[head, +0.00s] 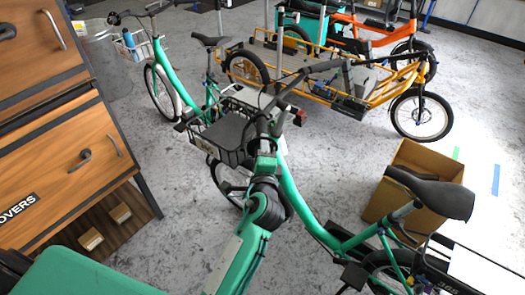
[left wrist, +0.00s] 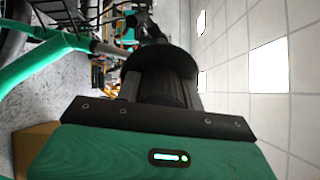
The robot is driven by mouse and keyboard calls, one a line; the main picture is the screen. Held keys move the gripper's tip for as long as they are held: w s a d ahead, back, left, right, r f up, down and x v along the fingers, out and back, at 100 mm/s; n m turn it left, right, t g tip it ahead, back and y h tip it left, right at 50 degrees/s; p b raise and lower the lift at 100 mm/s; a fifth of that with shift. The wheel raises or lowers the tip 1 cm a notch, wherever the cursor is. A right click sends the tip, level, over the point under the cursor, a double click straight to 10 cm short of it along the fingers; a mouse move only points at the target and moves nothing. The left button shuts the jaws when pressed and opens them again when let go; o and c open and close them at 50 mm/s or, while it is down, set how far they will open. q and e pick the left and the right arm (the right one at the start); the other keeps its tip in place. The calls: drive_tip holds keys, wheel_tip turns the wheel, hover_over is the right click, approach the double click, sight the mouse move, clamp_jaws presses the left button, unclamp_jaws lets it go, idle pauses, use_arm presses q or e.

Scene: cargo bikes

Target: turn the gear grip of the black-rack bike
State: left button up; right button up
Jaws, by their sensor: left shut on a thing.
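The green bike (head: 318,230) stands in front of me, its black saddle (head: 430,192) at the right and a black rear rack (head: 440,275) at the lower right edge. Its dark handlebar (head: 300,80) runs from upper right toward my left gripper (head: 263,128), which reaches up from below. The gripper is shut on the near end of the handlebar, at the dark grip. In the left wrist view a dark rounded piece (left wrist: 165,85) sits in front of the green palm; the fingertips are hard to make out. My right gripper does not show.
A black front carrier (head: 225,138) is beside the handlebar. An open cardboard box (head: 415,165) stands behind the saddle. A wooden drawer cabinet (head: 70,150) is at the left.

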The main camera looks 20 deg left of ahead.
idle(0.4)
use_arm(q)
drive_tip(key=o, duration=1)
